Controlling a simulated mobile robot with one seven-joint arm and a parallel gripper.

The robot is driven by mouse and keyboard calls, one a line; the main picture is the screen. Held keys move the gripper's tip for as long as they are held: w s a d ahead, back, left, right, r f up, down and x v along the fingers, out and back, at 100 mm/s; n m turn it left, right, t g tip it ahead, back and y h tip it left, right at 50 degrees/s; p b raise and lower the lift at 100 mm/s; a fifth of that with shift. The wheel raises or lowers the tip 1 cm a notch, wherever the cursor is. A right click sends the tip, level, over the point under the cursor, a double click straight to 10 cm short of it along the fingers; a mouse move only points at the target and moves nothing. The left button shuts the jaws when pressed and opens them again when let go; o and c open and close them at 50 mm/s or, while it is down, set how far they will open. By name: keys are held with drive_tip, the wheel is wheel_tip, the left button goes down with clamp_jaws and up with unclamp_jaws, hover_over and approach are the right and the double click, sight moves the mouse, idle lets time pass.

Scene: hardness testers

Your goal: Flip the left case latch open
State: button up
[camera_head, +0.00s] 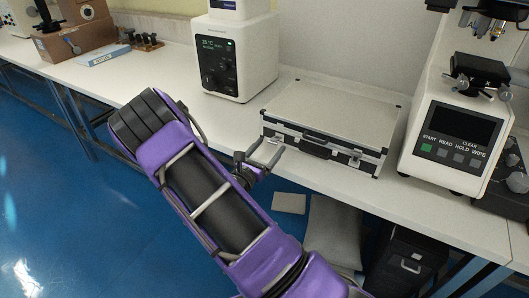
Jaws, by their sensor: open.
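A closed case (330,118) with a pale lid, black front and metal edges lies flat on the bench. Its dark handle (315,149) is at the middle of the front. The left case latch (279,135) is a small metal piece on the front, left of the handle; its exact state is too small to tell. My gripper (269,145) is open and empty, with its two fingers apart. It is in front of the case's left front corner, close to the left latch in the picture; I cannot tell whether it touches.
A white instrument (238,60) with a dark display stands left of the case. A hardness tester (452,135) stands at right, close to the case. A black drawer unit (408,262) stands below.

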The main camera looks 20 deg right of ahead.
drive_tip(key=p+v, duration=0.1)
drive_tip(key=v, duration=1.6)
drive_tip(key=shift+a, duration=0.15)
drive_tip(key=shift+s+f, duration=0.1)
